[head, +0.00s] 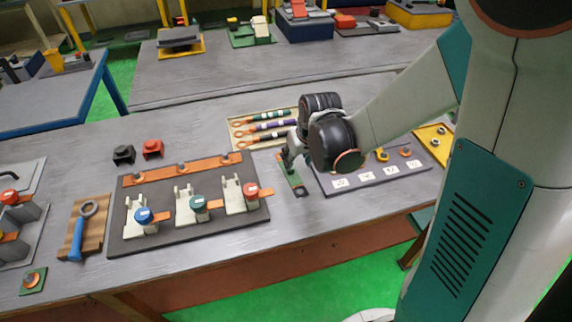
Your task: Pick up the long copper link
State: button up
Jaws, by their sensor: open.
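My gripper (291,159) points down over a narrow green pad (298,189) on the grey table, right of the dark fixture board. It is open. An orange-brown strip shows on the pad below the fingers; it may be the long copper link, but the gripper partly hides it. I cannot tell whether the fingers touch it. A longer copper-coloured bar (207,164) lies across the back of the fixture board (190,238), which also bears three pale clamps with blue, green and red round tops and short copper tabs.
Black (123,154) and red (152,149) blocks stand behind the fixture board. A blue-handled ring tool (80,235) lies at left.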

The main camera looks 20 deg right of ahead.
aim_at(295, 179)
jog(key=x, duration=0.3)
jog(key=shift+w+f+b, duration=0.1)
jog(key=shift+f+b, duration=0.15)
jog(key=shift+b, duration=0.15)
jog(key=b+x, duration=0.1)
jog(key=x, duration=0.1)
jog(key=b+x, duration=0.1)
jog(key=x, duration=0.2)
jog(key=shift+w+a, duration=0.15)
jog(key=shift+w, duration=0.25)
jog(key=shift+r, duration=0.15)
grip_shut()
